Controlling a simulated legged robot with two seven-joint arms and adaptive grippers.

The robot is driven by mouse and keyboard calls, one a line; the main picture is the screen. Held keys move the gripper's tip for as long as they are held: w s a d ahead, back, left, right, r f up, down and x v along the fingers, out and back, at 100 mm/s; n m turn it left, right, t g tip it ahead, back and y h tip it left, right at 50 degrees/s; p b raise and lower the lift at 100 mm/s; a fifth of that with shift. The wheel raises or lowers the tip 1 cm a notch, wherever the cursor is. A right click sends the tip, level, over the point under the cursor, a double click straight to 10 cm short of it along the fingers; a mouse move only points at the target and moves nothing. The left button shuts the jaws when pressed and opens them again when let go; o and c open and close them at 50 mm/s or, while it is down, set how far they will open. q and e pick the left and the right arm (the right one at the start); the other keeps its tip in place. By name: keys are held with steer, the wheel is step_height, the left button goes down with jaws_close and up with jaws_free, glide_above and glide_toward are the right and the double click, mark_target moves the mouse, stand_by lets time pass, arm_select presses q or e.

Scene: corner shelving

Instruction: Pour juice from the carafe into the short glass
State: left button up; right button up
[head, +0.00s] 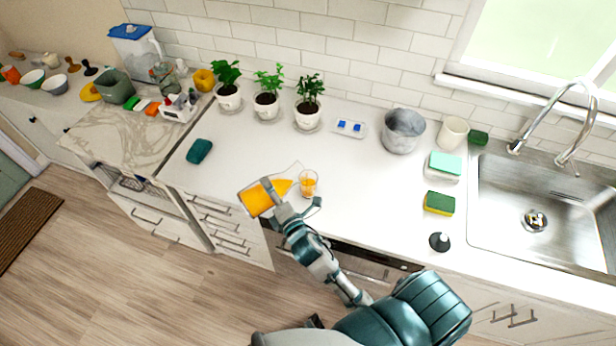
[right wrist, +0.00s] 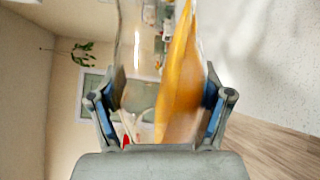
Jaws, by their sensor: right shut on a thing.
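The clear carafe (head: 262,196) with orange juice is tipped far over at the counter's front edge, its mouth end toward the right. The short glass (head: 308,184) stands upright on the counter just right of it and has some orange juice inside. My right gripper (head: 281,206) is shut on the carafe. In the right wrist view the carafe (right wrist: 178,85) lies between the two fingers (right wrist: 160,110), with slanted orange juice inside. Whether a stream is falling into the glass is too small to tell. My left gripper is not in view.
Several potted plants (head: 268,105) stand along the back wall. A teal cloth or sponge (head: 200,151) lies to the left. A metal pot (head: 403,131), sponges (head: 439,203) and the sink (head: 540,200) are to the right. Counter around the glass is clear.

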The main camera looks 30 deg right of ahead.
steer(key=shift+r, duration=0.1)
steer(key=shift+a+f+n+b, duration=0.15)
steer(key=shift+f+n+b, duration=0.2)
steer(key=shift+f+b, duration=0.2)
steer(key=shift+a+f+n+b, duration=0.15)
steer(key=shift+f+n+b, duration=0.25)
steer(key=shift+b, duration=0.2)
steer(key=n+p, duration=0.2)
steer(key=shift+d+r+p, duration=0.15)
steer(key=shift+r+p, duration=0.1)
steer(key=shift+p, duration=0.15)
steer(key=shift+d+f+n, duration=0.1)
steer(key=shift+n, duration=0.15)
